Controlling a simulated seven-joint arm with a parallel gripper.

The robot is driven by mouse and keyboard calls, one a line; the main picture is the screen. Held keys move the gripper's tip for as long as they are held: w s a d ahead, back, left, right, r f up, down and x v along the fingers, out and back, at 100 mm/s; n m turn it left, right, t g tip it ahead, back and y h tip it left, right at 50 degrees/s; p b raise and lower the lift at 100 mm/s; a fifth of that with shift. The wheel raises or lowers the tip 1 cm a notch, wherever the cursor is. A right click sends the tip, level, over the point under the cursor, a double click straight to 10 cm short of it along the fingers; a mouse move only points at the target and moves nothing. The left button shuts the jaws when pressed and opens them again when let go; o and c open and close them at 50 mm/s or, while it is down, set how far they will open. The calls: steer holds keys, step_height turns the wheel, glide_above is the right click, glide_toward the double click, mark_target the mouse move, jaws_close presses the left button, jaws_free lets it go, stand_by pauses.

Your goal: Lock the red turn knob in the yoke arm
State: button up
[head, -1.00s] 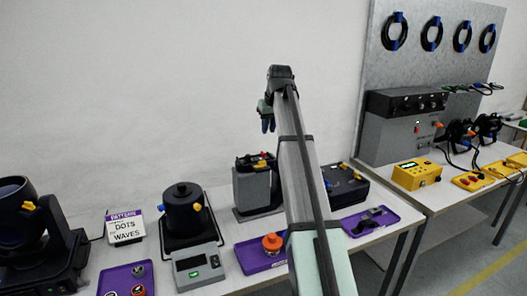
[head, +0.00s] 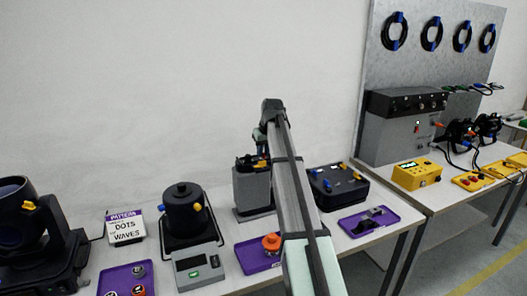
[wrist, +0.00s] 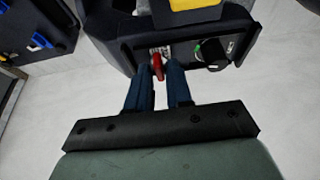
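The red turn knob (wrist: 158,66) shows in the wrist view, a narrow red lever on a dark panel with pale markings behind it. The panel belongs to the dark yoke arm housing (wrist: 124,24). In the head view the dark unit (head: 249,161) sits on a grey block, and the red knob cannot be made out there. My gripper (wrist: 159,72) has two blue fingers standing apart, with the knob at their tips, between or just beyond them. I see no clear grip on it. In the head view my gripper (head: 262,140) is just above the unit, partly hidden by my arm.
A black knob with a green mark (wrist: 211,55) sits right of the red knob, and a yellow part (wrist: 195,4) above. A black case with coloured latches (head: 337,186) stands right of the grey block. Purple trays (head: 245,262) lie in front.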

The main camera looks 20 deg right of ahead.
steer(key=shift+c, duration=0.3)
jaws_close()
steer(key=shift+a+m, duration=0.1)
steer(key=shift+m, duration=0.2)
steer(key=m+h, duration=0.1)
steer(key=m, duration=0.2)
steer(key=m+h, duration=0.1)
steer(key=m, duration=0.1)
steer(key=m+g, duration=0.1)
steer(key=m, duration=0.1)
steer(key=shift+w+a+h, duration=0.1)
steer(key=shift+a+h, duration=0.05)
steer(key=shift+h, duration=0.25)
steer(key=m, duration=0.3)
steer(key=m+g+h, duration=0.1)
steer(key=m, duration=0.1)
steer(key=shift+w+m+g, duration=0.2)
steer(key=shift+m+g, duration=0.1)
steer(key=shift+m, duration=0.1)
steer(key=shift+m+g+h, duration=0.3)
steer(key=shift+m+g, duration=0.6)
steer(key=shift+m, duration=1.3)
steer(key=shift+a, duration=0.1)
